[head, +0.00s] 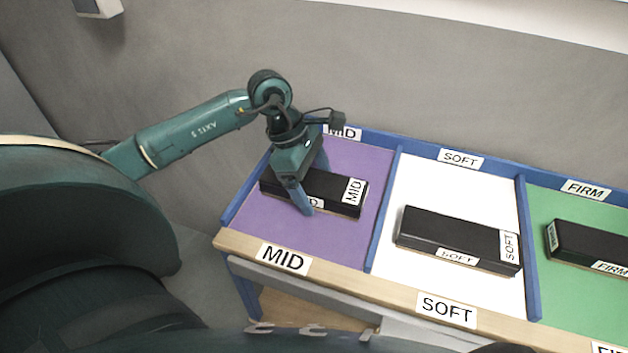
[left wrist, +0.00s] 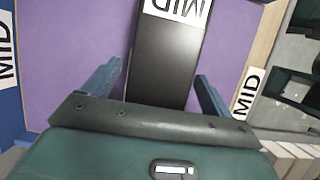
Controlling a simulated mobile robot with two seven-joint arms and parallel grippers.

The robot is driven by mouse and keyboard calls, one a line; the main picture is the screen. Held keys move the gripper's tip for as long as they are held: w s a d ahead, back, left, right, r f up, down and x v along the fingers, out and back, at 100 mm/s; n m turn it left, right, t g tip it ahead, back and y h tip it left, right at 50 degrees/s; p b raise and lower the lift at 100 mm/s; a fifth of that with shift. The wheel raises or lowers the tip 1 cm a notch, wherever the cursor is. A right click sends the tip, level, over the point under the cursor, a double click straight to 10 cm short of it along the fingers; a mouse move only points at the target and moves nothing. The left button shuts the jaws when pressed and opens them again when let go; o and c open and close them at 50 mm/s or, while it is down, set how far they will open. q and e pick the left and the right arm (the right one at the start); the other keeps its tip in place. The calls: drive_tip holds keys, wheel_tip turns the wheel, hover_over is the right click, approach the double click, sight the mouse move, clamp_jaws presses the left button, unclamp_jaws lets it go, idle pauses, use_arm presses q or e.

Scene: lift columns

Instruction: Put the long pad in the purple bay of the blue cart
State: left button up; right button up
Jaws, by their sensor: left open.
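The blue cart (head: 378,225) has a purple bay (head: 262,219) at its left, marked MID. A long black pad (head: 335,187) with white MID labels lies flat in this bay. My left gripper (head: 311,182) is over the pad, pointing down, with its blue fingers apart. In the left wrist view the pad (left wrist: 166,55) lies between the two open fingers (left wrist: 158,92), with a gap visible at its left side. The gripper hides part of the pad in the head view. My right gripper is not in view.
The white bay (head: 420,190) holds a black SOFT pad (head: 455,238). The green bay (head: 560,290) holds a black FIRM pad (head: 590,243). Blue dividers separate the bays, and a wooden front edge (head: 350,281) carries labels. A grey wall (head: 420,80) stands behind the cart.

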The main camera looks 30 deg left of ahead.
use_arm(q)
drive_tip(key=shift+r, duration=0.1)
drive_tip(key=v, duration=1.2)
drive_tip(key=shift+b, duration=0.3)
